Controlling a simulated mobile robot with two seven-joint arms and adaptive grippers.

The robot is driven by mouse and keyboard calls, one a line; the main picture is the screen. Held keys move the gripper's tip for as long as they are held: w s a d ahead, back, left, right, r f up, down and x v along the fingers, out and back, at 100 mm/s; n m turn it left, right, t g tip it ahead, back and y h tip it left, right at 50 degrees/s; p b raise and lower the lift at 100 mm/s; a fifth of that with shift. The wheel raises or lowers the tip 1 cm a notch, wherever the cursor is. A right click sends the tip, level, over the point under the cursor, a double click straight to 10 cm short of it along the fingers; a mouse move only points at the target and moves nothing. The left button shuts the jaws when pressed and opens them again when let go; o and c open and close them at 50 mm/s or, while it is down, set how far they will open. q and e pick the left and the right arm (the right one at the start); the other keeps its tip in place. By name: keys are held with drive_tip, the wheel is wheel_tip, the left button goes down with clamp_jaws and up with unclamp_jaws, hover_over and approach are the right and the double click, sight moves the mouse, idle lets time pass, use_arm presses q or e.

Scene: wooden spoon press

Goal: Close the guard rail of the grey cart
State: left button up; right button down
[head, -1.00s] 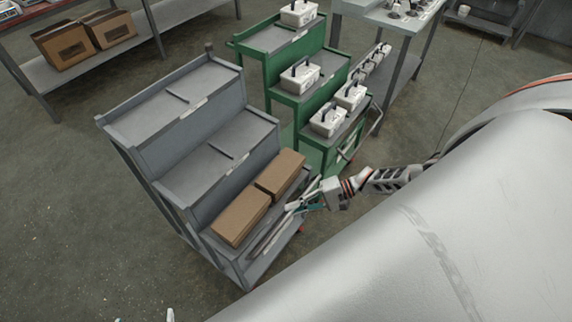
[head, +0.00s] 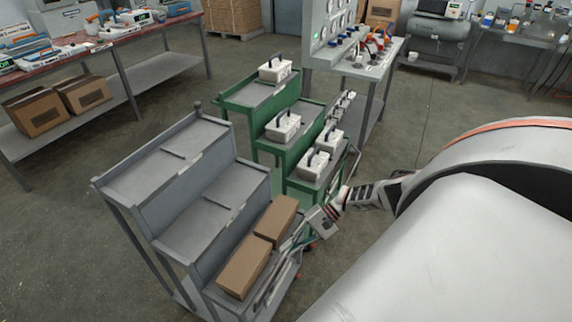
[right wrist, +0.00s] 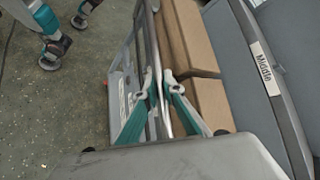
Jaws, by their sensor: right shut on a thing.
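The grey cart (head: 150,190) has three stepped shelves and stands left of centre in the head view. Two cardboard boxes (head: 243,266) lie on its lowest shelf. The guard rail (head: 268,291) runs along that shelf's outer side, next to the boxes. My right gripper (head: 295,238) reaches in from the right and is shut on the rail. In the right wrist view the rail bar (right wrist: 160,60) passes between its fingertips (right wrist: 161,86).
A green cart (head: 265,110) carrying white toolboxes stands close behind the grey cart. A bench (head: 120,45) with a lower shelf is at the back left, and a workbench (head: 360,62) is behind the green cart. Bare floor (head: 70,250) lies left of the grey cart.

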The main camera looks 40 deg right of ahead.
drive_tip(key=shift+a, duration=0.15)
drive_tip(key=shift+w, duration=0.1)
drive_tip(key=shift+f, duration=0.1)
idle(0.4)
drive_tip(key=c, duration=2.1)
unclamp_jaws()
drive_tip(key=shift+c, duration=0.2)
drive_tip(key=shift+d+r, duration=0.2)
drive_tip(key=shift+d, duration=0.05)
drive_tip(key=v, duration=0.7)
drive_tip(key=shift+d+r, duration=0.15)
drive_tip(key=shift+r, duration=0.05)
